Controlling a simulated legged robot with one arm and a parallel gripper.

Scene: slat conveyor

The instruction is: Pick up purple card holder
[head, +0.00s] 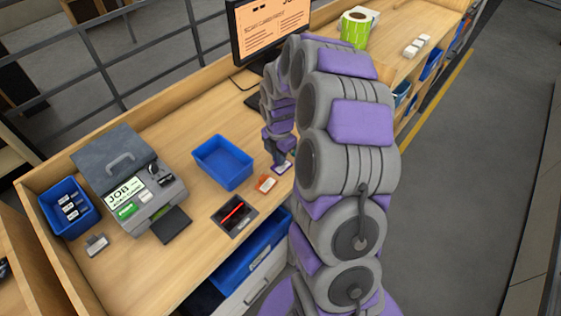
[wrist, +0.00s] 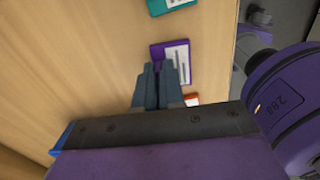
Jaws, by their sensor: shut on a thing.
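The purple card holder (head: 283,168) lies at the worktop's front edge, just below my gripper (head: 279,161) in the head view. In the wrist view the purple card holder (wrist: 184,57) has a white label with dark print. My gripper (wrist: 158,72) points down at the worktop, and its fingers are shut on the near left part of the holder. The fingers hide that part. I cannot tell whether the holder is clear of the wood.
An orange card holder (head: 266,184) lies just left of the gripper, and a teal one (wrist: 170,5) lies beyond the purple one. A blue tray (head: 223,163), a scanner pad (head: 235,214) and a grey job machine (head: 130,180) stand further left. A monitor (head: 268,30) is behind.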

